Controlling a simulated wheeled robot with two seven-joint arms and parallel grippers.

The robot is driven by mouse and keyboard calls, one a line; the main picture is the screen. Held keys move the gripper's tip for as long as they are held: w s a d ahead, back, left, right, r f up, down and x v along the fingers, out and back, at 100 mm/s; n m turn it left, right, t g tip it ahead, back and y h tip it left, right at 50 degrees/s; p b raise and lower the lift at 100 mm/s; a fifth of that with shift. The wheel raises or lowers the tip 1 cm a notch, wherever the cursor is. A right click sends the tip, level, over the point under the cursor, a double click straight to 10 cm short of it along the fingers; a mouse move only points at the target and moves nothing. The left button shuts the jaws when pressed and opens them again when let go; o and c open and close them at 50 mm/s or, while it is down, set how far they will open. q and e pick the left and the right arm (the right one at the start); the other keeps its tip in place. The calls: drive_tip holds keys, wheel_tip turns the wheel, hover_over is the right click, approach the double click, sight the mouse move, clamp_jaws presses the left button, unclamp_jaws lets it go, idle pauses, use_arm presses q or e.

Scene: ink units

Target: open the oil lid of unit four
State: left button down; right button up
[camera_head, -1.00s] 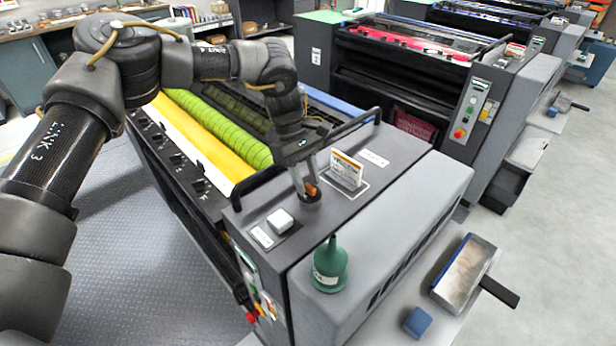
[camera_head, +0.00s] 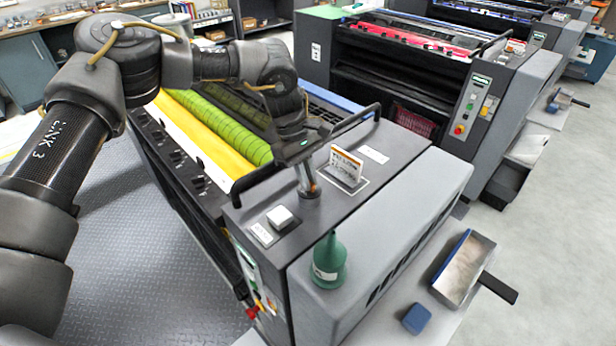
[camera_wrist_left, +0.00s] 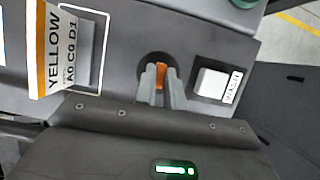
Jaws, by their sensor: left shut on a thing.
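The near unit's grey top cover (camera_head: 395,165) carries a dark round oil opening with an orange lid piece, which shows in the left wrist view (camera_wrist_left: 160,74). My left gripper (camera_head: 308,190) points down onto it, and its fingers (camera_wrist_left: 161,88) are shut on the orange piece, one on each side. In the head view the fingers hide most of the orange. A dark ring (camera_wrist_left: 147,66) surrounds the piece. I cannot tell whether the lid is lifted. My right gripper is not in view.
A YELLOW card (camera_head: 345,166) stands beside the gripper, and a white WASH button (camera_head: 280,217) is on its other side. A black handrail (camera_head: 350,122) runs along the cover. A green oil can (camera_head: 329,262) stands on the lower ledge.

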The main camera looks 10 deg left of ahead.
use_arm(q)
drive_tip(key=n+b, duration=0.1)
drive_tip(key=n, duration=0.1)
drive_tip(key=n+t+b, duration=0.1)
drive_tip(key=n+b, duration=0.1)
drive_tip(key=shift+w+d+f+h, duration=0.2)
drive_tip(key=shift+w+h, duration=0.1)
drive_tip(key=shift+w, duration=0.1)
drive_tip(key=n+t+b, duration=0.1)
drive_tip(key=n, duration=0.1)
drive_tip(key=w+n+t+b, duration=0.1)
drive_tip(key=n+b, duration=0.1)
drive_tip(key=n, duration=0.1)
drive_tip(key=shift+t, duration=0.3)
drive_tip(key=n+b, duration=0.1)
drive_tip(key=n, duration=0.1)
drive_tip(key=n+t, duration=0.1)
drive_tip(key=n, duration=0.1)
drive_tip(key=shift+w+a+r+b, duration=0.1)
drive_tip(key=shift+w+a+b, duration=0.1)
drive_tip(key=shift+w+b, duration=0.2)
drive_tip(key=shift+w+a+n+t+y+b, duration=0.2)
drive_tip(key=shift+n+t+y+b, duration=0.25)
drive_tip(key=shift+n, duration=0.7)
drive_tip(key=shift+w+a+n+t+y+b, duration=0.2)
drive_tip(key=shift+n+y, duration=0.35)
drive_tip(key=shift+n, duration=0.6)
drive_tip(key=c, duration=1.5)
unclamp_jaws()
drive_tip(key=shift+r, duration=0.1)
